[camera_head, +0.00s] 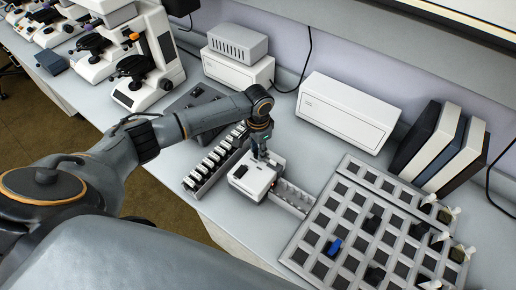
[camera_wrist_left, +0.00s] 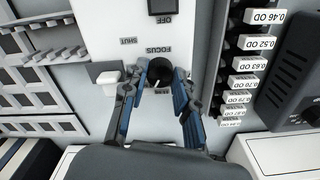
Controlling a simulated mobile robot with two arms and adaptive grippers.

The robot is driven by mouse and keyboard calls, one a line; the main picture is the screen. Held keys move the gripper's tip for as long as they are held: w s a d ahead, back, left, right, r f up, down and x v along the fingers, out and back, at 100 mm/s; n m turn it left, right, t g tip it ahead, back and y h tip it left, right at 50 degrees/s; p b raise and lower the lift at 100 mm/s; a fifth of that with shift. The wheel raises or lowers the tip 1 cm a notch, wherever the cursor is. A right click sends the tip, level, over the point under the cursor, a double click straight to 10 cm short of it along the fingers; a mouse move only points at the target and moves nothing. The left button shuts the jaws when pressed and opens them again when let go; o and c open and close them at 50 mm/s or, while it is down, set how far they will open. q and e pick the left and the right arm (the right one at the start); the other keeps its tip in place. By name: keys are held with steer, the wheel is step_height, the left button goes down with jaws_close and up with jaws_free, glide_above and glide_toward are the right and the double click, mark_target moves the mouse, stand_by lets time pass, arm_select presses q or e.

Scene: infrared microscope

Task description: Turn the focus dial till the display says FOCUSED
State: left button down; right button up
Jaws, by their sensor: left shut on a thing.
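The white instrument box (camera_head: 243,184) sits on the bench in the head view, with my left gripper (camera_head: 259,155) reaching down onto its top. In the left wrist view the black round focus dial (camera_wrist_left: 160,74) is beside the upside-down word FOCUS on the white panel (camera_wrist_left: 105,30). My left gripper (camera_wrist_left: 161,80) has one blue-padded finger on each side of the dial and is shut on it. A display reading FOCUSED cannot be made out in either view. My right gripper is not in view.
A rack of labelled OD filters (camera_wrist_left: 243,80) stands close on one side, also in the head view (camera_head: 208,165). A grey grid tray (camera_head: 300,255) lies at the right. White boxes (camera_head: 347,110) stand behind, microscopes (camera_head: 150,65) at the left.

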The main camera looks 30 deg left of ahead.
arm_select(q)
steer(key=n+p, duration=0.3)
steer(key=shift+r+p, duration=0.25)
steer(key=shift+p, duration=0.05)
steer(key=shift+f+n+p, duration=0.2)
steer(key=shift+n+p, duration=0.9)
steer(key=shift+n, duration=0.2)
steer(key=c, duration=1)
jaws_free()
step_height(320, 180, up, 12)
